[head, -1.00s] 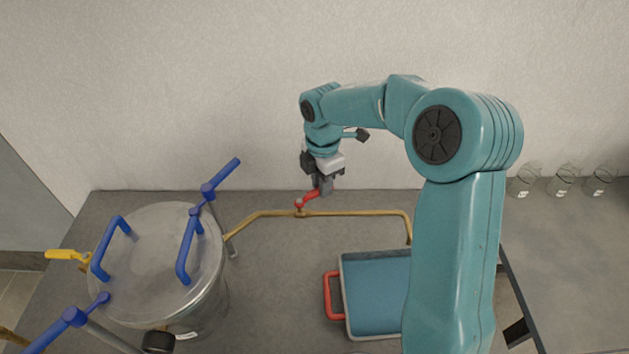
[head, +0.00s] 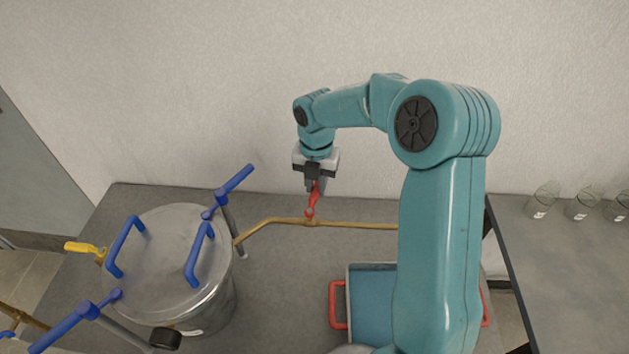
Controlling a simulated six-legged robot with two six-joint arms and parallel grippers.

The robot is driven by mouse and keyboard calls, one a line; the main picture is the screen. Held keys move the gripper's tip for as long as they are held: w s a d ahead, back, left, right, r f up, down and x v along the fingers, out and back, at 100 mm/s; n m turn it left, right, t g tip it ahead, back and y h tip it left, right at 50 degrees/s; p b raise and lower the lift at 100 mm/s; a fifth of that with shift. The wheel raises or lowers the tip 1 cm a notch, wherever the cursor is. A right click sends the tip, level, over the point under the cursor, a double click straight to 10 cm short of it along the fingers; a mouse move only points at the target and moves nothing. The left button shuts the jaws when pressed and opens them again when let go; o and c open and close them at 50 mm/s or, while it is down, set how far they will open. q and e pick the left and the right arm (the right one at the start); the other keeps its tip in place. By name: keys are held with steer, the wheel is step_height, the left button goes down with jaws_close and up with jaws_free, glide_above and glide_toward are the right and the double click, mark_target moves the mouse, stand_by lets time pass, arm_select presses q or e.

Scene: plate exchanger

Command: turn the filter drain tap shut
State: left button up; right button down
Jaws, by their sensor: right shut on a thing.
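A tap with a red lever (head: 312,203) sits on a thin brass pipe (head: 275,221) between the steel vessel and the blue tray. My right gripper (head: 315,188) reaches down from above and is shut on the upper end of the red lever. The lever points away from the pipe toward the wall, roughly across the pipe. Part of the lever is hidden by the jaws. The steel filter vessel (head: 160,265) stands at the left with blue handles on its lid. My left gripper is not in view.
A blue tray (head: 337,306) with red handles stands in front, partly hidden by my right arm. A yellow lever (head: 84,248) sticks out left of the vessel. Glass beakers (head: 541,203) stand on the right-hand table. The wall is close behind the pipe.

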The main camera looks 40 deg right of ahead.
steer(key=shift+w+a+r+n+p, duration=0.15)
steer(key=shift+w+n, duration=0.15)
steer(key=shift+n, duration=0.2)
steer(key=shift+w+r+n+p, duration=0.15)
steer(key=shift+w+n, duration=0.1)
steer(key=shift+n, duration=0.25)
steer(key=shift+f, duration=0.1)
steer(key=c, duration=1.1)
jaws_free()
steer(key=shift+o, duration=0.6)
steer(key=shift+f, duration=0.15)
steer(key=shift+a, duration=0.1)
step_height(320, 180, up, 16)
steer(key=shift+r, duration=0.2)
